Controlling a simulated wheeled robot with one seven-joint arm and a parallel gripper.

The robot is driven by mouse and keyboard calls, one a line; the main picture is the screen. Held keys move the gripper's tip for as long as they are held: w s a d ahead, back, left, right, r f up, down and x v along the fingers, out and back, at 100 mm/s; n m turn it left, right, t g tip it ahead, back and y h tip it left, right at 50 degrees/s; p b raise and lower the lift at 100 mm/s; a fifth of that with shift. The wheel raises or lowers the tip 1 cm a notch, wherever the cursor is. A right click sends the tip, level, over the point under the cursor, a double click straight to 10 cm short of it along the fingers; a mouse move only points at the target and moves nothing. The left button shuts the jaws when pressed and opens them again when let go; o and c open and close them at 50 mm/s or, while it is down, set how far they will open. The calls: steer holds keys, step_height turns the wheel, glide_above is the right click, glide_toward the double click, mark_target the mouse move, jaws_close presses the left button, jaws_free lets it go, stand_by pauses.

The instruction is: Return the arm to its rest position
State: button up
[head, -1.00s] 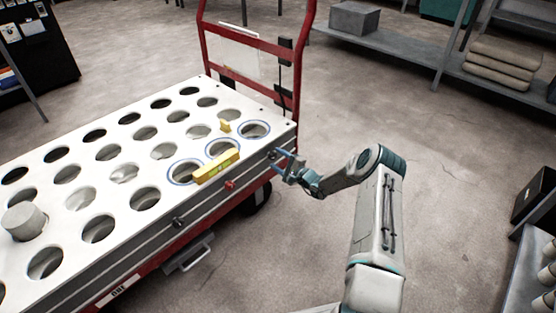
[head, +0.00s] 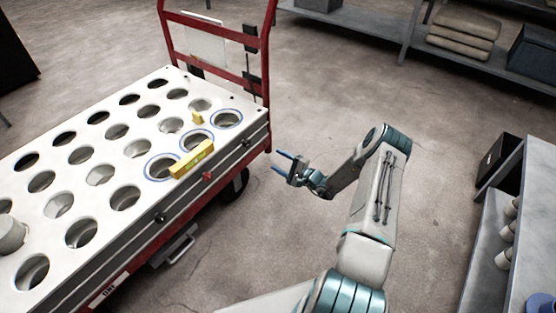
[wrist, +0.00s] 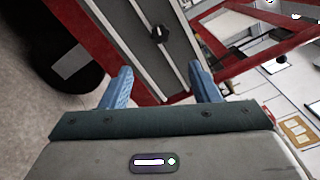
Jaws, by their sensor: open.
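My gripper (head: 284,168) is at the end of my bent arm, over the floor just right of the red cart's near right corner. Its two blue fingers are apart with nothing between them, and they point left toward the cart. In the wrist view my gripper (wrist: 160,88) also shows open and empty, with the cart's side rail and a black knob (wrist: 160,34) beyond the fingers. The gripper is apart from the cart in the head view.
The cart's white plate (head: 100,155) has rows of round holes, several ringed blue. A grey bench (head: 490,225) is at right. Floor (head: 310,90) behind the arm is clear.

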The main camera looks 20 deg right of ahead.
steer(key=s+a+r+n+g+p, duration=0.4)
steer(key=a+r+g+p, duration=0.1)
steer(key=r, duration=0.7)
steer(key=s+a+r+n+g+p, duration=0.4)
steer(key=r, duration=0.8)
steer(key=s+a+r+n+g+p, duration=0.4)
steer(key=s+a+r+g+p, duration=0.1)
steer(key=r, duration=0.7)
steer(key=s+d+r+n+t+h+p, duration=0.1)
steer(key=s+d+r+n+h+p, duration=0.1)
steer(key=s+r+h+p, duration=0.3)
steer(key=s+d+r+n+t+h+p, duration=0.1)
steer(key=s+d+r+h+p, duration=0.2)
steer(key=s+r+p, duration=0.8)
steer(key=s+r+h, duration=0.1)
steer(key=s+r, duration=0.2)
steer(key=r, duration=0.4)
steer(key=s+r+h, duration=0.1)
steer(key=s+r, duration=0.2)
steer(key=r, duration=0.3)
steer(key=shift+s+r+n+h, duration=0.3)
steer(key=shift+s+r+n, duration=0.05)
steer(key=shift+s+n, duration=0.05)
